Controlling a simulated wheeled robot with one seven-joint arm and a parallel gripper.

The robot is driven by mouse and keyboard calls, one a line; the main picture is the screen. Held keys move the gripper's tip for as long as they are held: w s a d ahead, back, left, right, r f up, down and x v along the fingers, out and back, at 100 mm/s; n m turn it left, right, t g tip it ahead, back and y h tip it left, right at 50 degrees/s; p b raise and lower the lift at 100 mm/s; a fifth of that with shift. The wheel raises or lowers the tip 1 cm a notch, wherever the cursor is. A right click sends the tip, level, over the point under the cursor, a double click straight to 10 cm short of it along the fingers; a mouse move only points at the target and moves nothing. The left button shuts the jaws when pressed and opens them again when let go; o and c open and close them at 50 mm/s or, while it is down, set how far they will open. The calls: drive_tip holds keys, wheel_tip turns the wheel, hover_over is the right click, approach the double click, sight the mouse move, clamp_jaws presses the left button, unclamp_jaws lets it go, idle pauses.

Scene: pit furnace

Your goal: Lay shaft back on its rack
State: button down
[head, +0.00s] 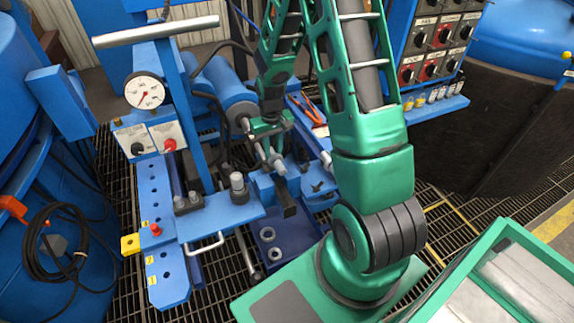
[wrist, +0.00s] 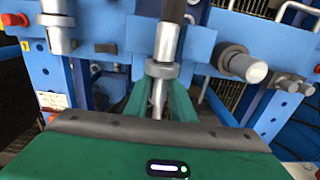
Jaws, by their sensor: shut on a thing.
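A grey metal shaft (head: 262,147) with a collar is in my green gripper (head: 266,127), slanting down to the right in the head view. In the wrist view the shaft (wrist: 166,45) runs up and away from between the two green fingers (wrist: 160,103), which are closed around its near part. Its far end comes close to blue metalwork; I cannot tell whether they touch. Blue framework (head: 262,187) lies under and beside the shaft. Which part is the shaft's rack is not clear.
A blue press with a gauge (head: 146,92) and a T-handle stands left. A short grey post (head: 238,186) rises from the blue plate beside my gripper. Loose rings (head: 268,234) lie in a dark blue tray. A control panel (head: 436,35) stands at the back right.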

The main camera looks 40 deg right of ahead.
drive_tip(key=s+d+r, duration=0.2)
drive_tip(key=s+d, duration=0.4)
drive_tip(key=d, duration=0.4)
drive_tip(key=shift+h, duration=0.4)
drive_tip(key=shift+s+d+f, duration=0.1)
drive_tip(key=shift+f, duration=1.8)
drive_tip(key=shift+s+d+f, duration=0.1)
drive_tip(key=shift+f, duration=1.8)
drive_tip(key=shift+f, duration=0.65)
drive_tip(key=c, duration=1.4)
unclamp_jaws()
drive_tip(key=shift+c, duration=0.2)
wheel_tip(320, 180, up, 11)
drive_tip(key=shift+a+f, duration=0.15)
drive_tip(key=shift+a, duration=0.2)
